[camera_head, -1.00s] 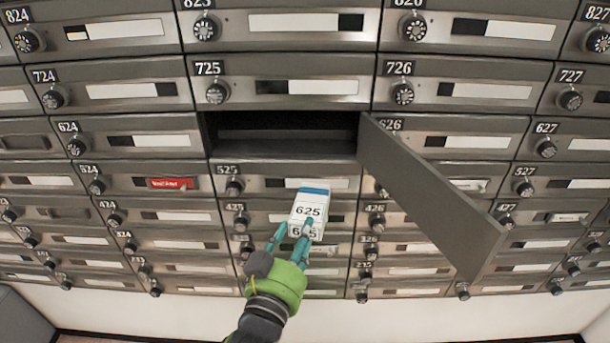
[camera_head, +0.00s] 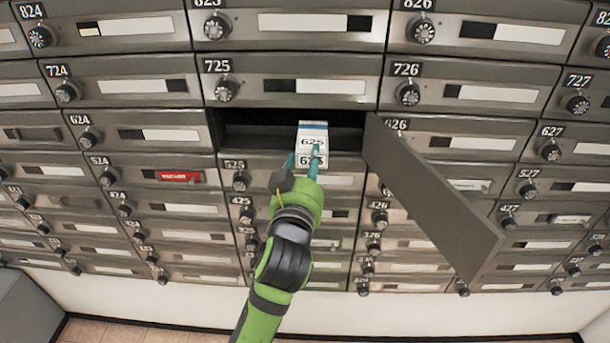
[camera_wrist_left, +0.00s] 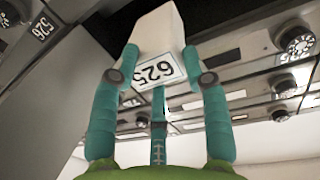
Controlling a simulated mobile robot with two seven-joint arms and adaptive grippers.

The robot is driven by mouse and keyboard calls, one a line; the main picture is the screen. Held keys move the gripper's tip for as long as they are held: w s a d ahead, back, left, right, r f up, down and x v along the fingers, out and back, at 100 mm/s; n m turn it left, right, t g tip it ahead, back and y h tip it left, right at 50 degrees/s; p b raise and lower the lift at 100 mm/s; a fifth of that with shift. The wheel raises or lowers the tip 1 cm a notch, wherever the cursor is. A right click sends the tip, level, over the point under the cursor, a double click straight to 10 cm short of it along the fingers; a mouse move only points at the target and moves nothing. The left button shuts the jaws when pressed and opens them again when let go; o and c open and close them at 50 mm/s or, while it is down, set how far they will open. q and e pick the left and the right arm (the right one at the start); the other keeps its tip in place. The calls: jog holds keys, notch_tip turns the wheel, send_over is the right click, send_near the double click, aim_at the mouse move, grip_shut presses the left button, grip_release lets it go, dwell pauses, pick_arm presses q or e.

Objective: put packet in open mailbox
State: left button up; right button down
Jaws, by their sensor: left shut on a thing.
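The white packet (camera_head: 313,133) with a blue stripe is marked 625. My left gripper (camera_head: 305,165) is shut on it and holds it at the mouth of the open mailbox (camera_head: 260,137). The packet's far end overlaps the dark opening; I cannot tell how deep it reaches. In the left wrist view the packet (camera_wrist_left: 160,40) sits between the teal fingers of my left gripper (camera_wrist_left: 160,75). The mailbox door (camera_head: 430,200) hangs open on the right side of the opening. My right gripper is not in view.
Closed mailboxes with round dials surround the opening. A red label (camera_head: 180,177) marks a box at the left. The open door sticks out to the right of my arm. A grey block (camera_head: 30,305) stands at the lower left, with tiled floor beside it.

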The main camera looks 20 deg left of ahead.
pick_arm(q)
jog(key=shift+w+a+f+b, duration=0.15)
jog(key=shift+w+a+b, duration=0.45)
jog(key=shift+w, duration=1.55)
jog(key=shift+w+a+f+b, duration=0.2)
jog(key=shift+w+a+b, duration=0.35)
jog(key=shift+w, duration=1.55)
jog(key=shift+w+a+f+b, duration=0.15)
jog(key=shift+w+a+b, duration=0.4)
jog(key=shift+w, duration=1.6)
jog(key=shift+a, duration=0.1)
jog(key=o, duration=1.2)
jog(key=shift+s, duration=0.1)
